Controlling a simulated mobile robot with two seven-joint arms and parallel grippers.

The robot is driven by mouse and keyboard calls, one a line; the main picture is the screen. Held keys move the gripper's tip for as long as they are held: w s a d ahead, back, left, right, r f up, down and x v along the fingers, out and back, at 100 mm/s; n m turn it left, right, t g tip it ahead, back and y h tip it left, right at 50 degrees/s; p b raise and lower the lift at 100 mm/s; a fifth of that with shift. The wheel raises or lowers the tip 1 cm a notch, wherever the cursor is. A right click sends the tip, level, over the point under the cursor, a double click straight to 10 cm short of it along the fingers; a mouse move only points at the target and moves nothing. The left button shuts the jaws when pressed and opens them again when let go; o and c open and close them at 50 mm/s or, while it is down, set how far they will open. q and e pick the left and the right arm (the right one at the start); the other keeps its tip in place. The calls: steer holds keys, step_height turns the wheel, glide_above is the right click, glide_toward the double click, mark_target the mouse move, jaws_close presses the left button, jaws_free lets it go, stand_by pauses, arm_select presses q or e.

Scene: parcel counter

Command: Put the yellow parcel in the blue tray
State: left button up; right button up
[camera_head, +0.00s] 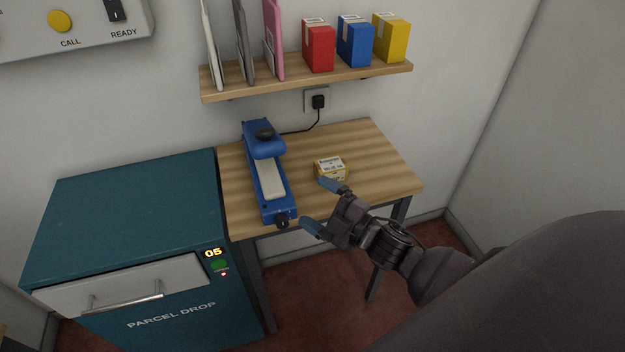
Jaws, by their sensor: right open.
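A small yellow box with a white printed label on top (330,169) sits on the wooden table (375,160), right of a blue device. Another yellow box with a pale label (391,38) stands at the right end of the wall shelf. I cannot tell which one is the yellow parcel. My right gripper (323,207) is open and empty, at the table's front edge. Its upper fingertip shows just below the small box; I cannot tell whether they touch. No blue tray can be made out. My left gripper is out of view.
The blue device (266,170) has a pale bed, a black knob and a cord to the wall socket (317,101). The shelf (300,82) holds folders, a red box (318,46) and a blue box (355,42). A teal parcel-drop cabinet (130,200) stands left. The table's right side is clear.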

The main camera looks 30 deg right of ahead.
steer(key=w+a+r+n+g+y+b, duration=0.35)
steer(key=n+g+y, duration=0.35)
steer(key=n, duration=0.6)
steer(key=n+g+h+b, duration=1)
steer(key=n+h, duration=0.5)
steer(key=n, duration=0.7)
glide_toward(331, 164)
steer(key=shift+w+d+g+p, duration=0.1)
steer(key=shift+d+g+p, duration=0.2)
steer(key=shift+p, duration=0.4)
step_height(331, 164, down, 5)
steer(key=shift+f+b, duration=0.25)
steer(key=shift+b, duration=0.2)
steer(key=shift+a+f, duration=0.2)
steer(key=shift+f, duration=0.3)
steer(key=f, duration=0.1)
steer(key=f+b, duration=0.1)
steer(key=f, duration=0.1)
steer(key=shift+w+a+f, duration=0.2)
steer(key=shift+f, duration=0.4)
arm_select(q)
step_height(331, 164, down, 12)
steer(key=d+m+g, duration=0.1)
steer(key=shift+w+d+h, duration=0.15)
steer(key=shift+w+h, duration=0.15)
arm_select(e)
steer(key=shift+r, duration=0.1)
